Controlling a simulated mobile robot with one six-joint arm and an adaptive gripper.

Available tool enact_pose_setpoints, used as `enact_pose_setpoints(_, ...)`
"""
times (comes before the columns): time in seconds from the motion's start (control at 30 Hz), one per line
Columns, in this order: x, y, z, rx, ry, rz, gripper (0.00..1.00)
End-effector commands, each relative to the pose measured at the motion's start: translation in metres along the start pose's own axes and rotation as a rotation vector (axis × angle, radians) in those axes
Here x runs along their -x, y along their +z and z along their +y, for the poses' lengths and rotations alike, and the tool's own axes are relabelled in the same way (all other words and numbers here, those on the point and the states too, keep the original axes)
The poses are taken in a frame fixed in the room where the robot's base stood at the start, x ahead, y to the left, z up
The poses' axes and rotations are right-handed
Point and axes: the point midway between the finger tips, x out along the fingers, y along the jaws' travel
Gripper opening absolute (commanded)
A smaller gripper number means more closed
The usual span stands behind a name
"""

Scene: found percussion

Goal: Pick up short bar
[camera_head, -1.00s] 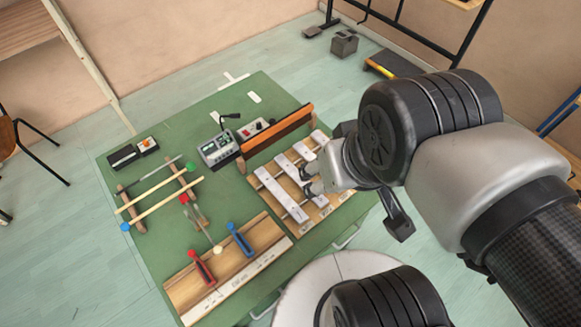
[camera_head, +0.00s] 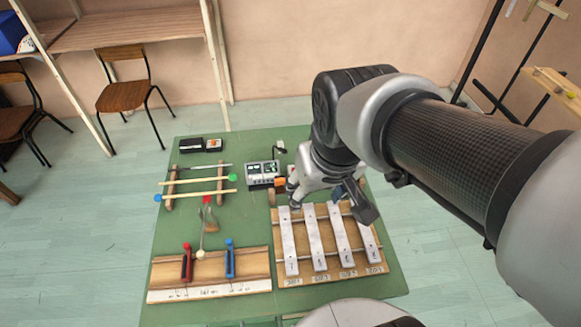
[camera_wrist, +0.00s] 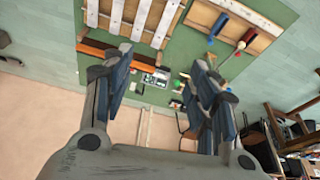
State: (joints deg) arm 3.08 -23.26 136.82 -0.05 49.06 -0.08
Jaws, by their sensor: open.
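Several pale metal bars lie side by side on a wooden frame (camera_head: 330,276) at the right of the green table. The rightmost bar (camera_head: 367,242) looks the shortest; the leftmost (camera_head: 289,242) looks the longest. Their labels are too small to read surely. My gripper (camera_head: 291,197) is near the far left end of the frame, above the table, with part of my arm over the far side of the bars. In the wrist view my gripper (camera_wrist: 160,82) is open, with nothing between its fingers. The bars (camera_wrist: 140,20) show at the top there, beyond the fingertips.
A wooden board (camera_head: 209,272) with a red-handled tool (camera_head: 187,262) and a blue-handled tool (camera_head: 230,260) stands left of the bars. Mallets (camera_head: 198,193) rest on two wooden supports. A control box (camera_head: 262,172) stands behind.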

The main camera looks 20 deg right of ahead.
Motion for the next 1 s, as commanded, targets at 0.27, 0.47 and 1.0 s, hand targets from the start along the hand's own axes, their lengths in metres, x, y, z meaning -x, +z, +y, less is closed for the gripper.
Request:
enact_pose_setpoints(0.27, -0.059, -0.053, 0.018, -0.047, 0.012, -0.105, 0.53)
enact_pose_setpoints(0.47, -0.133, -0.085, 0.038, -0.089, 0.018, -0.191, 0.53)
enact_pose_setpoints(1.0, -0.267, -0.088, 0.068, -0.147, 0.021, -0.305, 0.53)
